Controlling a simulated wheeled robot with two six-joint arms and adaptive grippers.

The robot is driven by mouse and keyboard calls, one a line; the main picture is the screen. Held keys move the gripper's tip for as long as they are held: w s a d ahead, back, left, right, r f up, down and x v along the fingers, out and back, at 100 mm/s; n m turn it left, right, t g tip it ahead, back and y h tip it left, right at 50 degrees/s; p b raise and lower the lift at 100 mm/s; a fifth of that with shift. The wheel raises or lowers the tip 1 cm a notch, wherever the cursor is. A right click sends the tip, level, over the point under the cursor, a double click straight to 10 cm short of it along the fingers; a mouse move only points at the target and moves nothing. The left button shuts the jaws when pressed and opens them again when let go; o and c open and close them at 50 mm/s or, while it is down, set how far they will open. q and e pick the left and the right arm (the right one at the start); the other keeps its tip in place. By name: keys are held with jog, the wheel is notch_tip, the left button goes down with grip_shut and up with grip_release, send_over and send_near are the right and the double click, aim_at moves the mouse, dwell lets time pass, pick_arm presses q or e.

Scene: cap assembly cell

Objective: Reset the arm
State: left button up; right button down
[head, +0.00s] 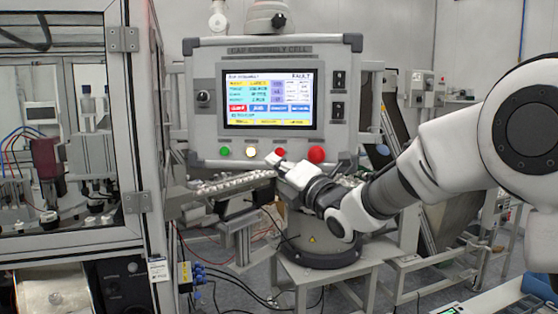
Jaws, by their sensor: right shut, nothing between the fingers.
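My right arm (420,170) comes in from the right and reaches across to the front of the control panel. Its right gripper (274,160) is shut and empty. The fingertips show just below a small red button (280,152), and I cannot tell whether they touch the panel. The panel (205,135) has a lit screen (268,97) with a red field and a heading that seems to read "FAULT". My left gripper is not in view.
A green button (225,151), a lit pale button (251,151) and a large red button (316,154) line the panel's lower edge. A feeder track (232,184) with small pale parts runs below the gripper. A framed glass enclosure (130,120) stands at left.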

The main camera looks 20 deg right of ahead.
dwell(0.6)
notch_tip(320, 180, down, 26)
jog(key=w+m+g+h, duration=0.2)
jog(key=g, duration=0.2)
jog(key=s+f+m+g+h, duration=0.15)
jog(key=s+f, duration=0.25)
jog(key=f, duration=0.7)
jog(key=s+f+m+g, duration=0.25)
jog(key=s+f, duration=0.25)
jog(key=f, duration=0.5)
jog(key=s+d+f+m+g+h, duration=0.15)
jog(key=s+f+m+g, duration=0.3)
jog(key=s+f, duration=0.6)
jog(key=s+d+f+m+g, duration=0.25)
jog(key=s+f+m, duration=0.4)
jog(key=s, duration=0.65)
jog(key=s+d+f+m+g+h, duration=0.1)
jog(key=s+m+g, duration=0.3)
jog(key=s+m, duration=0.7)
jog(key=shift+s+d+f+m+h+b, duration=0.15)
jog(key=shift+s+m+h+b, duration=0.25)
jog(key=shift+s+b, duration=0.05)
